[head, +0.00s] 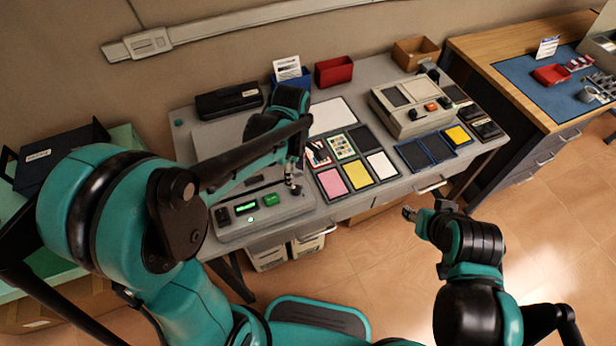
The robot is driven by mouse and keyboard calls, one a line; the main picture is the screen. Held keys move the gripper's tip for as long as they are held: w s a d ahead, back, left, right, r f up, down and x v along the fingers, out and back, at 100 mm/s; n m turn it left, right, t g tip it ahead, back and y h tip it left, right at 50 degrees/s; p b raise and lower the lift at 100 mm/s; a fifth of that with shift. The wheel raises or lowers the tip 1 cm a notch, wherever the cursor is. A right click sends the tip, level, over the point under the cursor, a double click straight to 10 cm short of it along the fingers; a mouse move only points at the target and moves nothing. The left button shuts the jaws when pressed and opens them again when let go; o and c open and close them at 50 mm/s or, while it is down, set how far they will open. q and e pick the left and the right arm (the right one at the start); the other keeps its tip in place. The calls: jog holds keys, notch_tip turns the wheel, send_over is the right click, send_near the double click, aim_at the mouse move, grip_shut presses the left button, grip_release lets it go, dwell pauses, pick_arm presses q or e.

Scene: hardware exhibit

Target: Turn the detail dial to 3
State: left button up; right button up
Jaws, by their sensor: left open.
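A grey device (262,214) sits at the table's front left. It has a small green lit display (245,206), a green button (271,200) and a dark part (222,216) at its left end. My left gripper (292,187) points down over the right end of this device, open, with its fingertips close to the panel. The detail dial cannot be made out; the gripper and forearm cover part of the panel, and any numbers are too small to read. My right gripper (409,212) is off the table's front edge, over the floor, far from the device; its fingers are too small to judge.
Pink (332,182), yellow (357,175) and white (382,164) pads lie just right of the device. A second beige console (408,115) stands farther back right. Red (334,71) and blue bins line the back. A wooden workbench (520,40) stands at right.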

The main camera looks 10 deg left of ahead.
aim_at(296, 188)
pick_arm(q)
notch_tip(296, 188, down, 7)
jog(key=b, duration=0.2)
jog(key=shift+f+b, duration=0.2)
jog(key=shift+b, duration=0.2)
jog(key=shift+c, duration=0.3)
grip_shut()
